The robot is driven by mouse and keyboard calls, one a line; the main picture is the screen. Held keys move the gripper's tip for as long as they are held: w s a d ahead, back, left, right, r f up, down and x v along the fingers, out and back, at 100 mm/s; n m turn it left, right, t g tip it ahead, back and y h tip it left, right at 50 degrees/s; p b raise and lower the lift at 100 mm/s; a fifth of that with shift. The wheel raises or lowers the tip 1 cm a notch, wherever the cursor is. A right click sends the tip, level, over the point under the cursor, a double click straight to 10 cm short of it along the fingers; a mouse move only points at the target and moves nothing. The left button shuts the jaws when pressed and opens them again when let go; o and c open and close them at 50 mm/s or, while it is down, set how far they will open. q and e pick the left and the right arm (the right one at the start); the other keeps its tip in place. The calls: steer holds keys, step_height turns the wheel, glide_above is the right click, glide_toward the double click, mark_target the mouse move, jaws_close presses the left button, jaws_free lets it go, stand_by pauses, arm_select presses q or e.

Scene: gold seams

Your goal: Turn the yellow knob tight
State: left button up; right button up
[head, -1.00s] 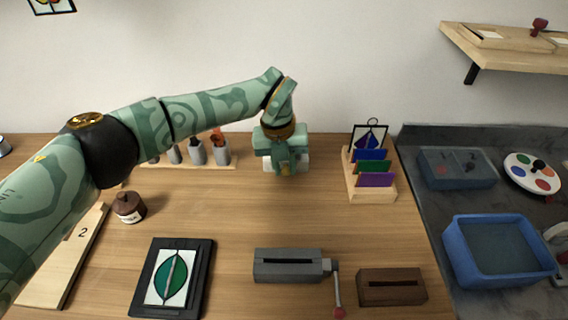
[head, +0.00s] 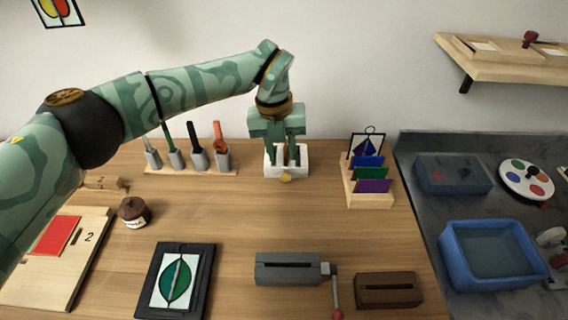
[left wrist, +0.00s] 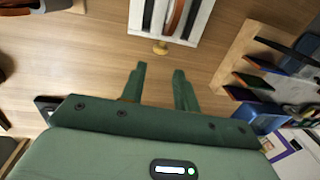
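The yellow knob (head: 286,178) sits low on the front of a small white box (head: 272,168) at the back middle of the table. In the left wrist view the knob (left wrist: 160,47) shows at the near end of the white box (left wrist: 205,22), which has dark and brown strips in it. My left gripper (head: 289,164) is over the box in the head view. In the left wrist view its two fingers (left wrist: 158,72) are apart with nothing between them, and the knob lies beyond the tips. My right gripper is in no view.
A rack (head: 194,168) of several upright tools stands left of the box. A wooden stand (head: 367,196) with coloured cards is to its right. A grey vise-like block (head: 287,269) and a framed leaf panel (head: 178,280) lie nearer. The table before the box is clear.

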arm_select(q)
step_height(320, 180, up, 9)
steer(key=a+p, duration=0.1)
